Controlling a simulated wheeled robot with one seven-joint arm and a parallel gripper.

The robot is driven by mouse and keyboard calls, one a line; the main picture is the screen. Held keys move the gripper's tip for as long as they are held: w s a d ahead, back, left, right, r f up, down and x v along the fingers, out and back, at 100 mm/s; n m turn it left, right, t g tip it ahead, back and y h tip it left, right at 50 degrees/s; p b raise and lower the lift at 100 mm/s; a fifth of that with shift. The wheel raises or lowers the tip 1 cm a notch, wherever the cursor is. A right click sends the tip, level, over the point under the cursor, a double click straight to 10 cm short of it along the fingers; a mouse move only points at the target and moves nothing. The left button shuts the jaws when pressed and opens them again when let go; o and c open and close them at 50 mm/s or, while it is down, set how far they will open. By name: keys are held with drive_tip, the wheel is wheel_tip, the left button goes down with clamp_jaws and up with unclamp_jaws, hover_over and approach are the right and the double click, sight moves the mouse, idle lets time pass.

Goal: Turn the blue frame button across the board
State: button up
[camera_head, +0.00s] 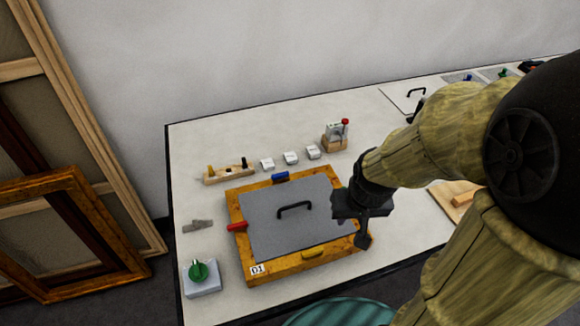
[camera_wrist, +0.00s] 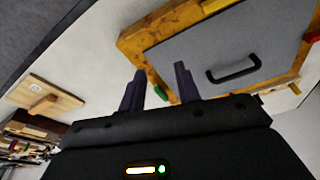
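The picture frame (camera_head: 285,270) lies flat on the table with a grey board (camera_head: 290,225) and black handle inside it. The blue frame button (camera_head: 281,177) sits on the far bar and appears to lie along it; I cannot make it out in the wrist view. A red button (camera_head: 237,227) on the left bar points crosswise toward the board. A yellow button (camera_head: 313,252) lies along the near bar. A green button (camera_wrist: 160,92) shows between my fingers in the wrist view. My gripper (camera_wrist: 160,76) is open and empty over the right bar, apart from the blue button.
Several small white blocks (camera_head: 290,158), a wooden tool rack (camera_head: 228,173) and a red-knobbed device (camera_head: 336,134) stand behind the frame. A green-knobbed box (camera_head: 201,278) is at the front left. A wooden board (camera_wrist: 45,97) lies to the other side.

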sight(281, 174)
drive_tip(key=w+a+r+m+g+y+p, duration=0.1)
drive_tip(key=w+a+r+m+p, duration=0.1)
drive_tip(key=w+r+m+p, duration=0.2)
drive_tip(key=w+a+r+m+g+y+p, duration=0.1)
drive_tip(key=w+a+r+m+y+p, duration=0.1)
drive_tip(key=w+m+p, duration=0.4)
drive_tip(key=w+a+r+m+g+y+p, duration=0.1)
drive_tip(key=w+a+r+m+p, duration=0.3)
drive_tip(key=w, duration=0.6)
drive_tip(key=shift+w+r+m+g+p, duration=0.25)
drive_tip(key=shift+r+m+g+p, duration=0.15)
drive_tip(key=shift+r+p, duration=0.6)
drive_tip(key=shift+f, duration=0.3)
drive_tip(key=p+x, duration=0.1)
drive_tip(key=x, duration=0.4)
drive_tip(key=p+x, duration=0.2)
drive_tip(key=x, duration=0.4)
drive_tip(key=p+x, duration=0.1)
drive_tip(key=x, duration=0.5)
drive_tip(key=shift+s+a+p, duration=0.1)
drive_tip(key=shift+a+p, duration=0.2)
clamp_jaws()
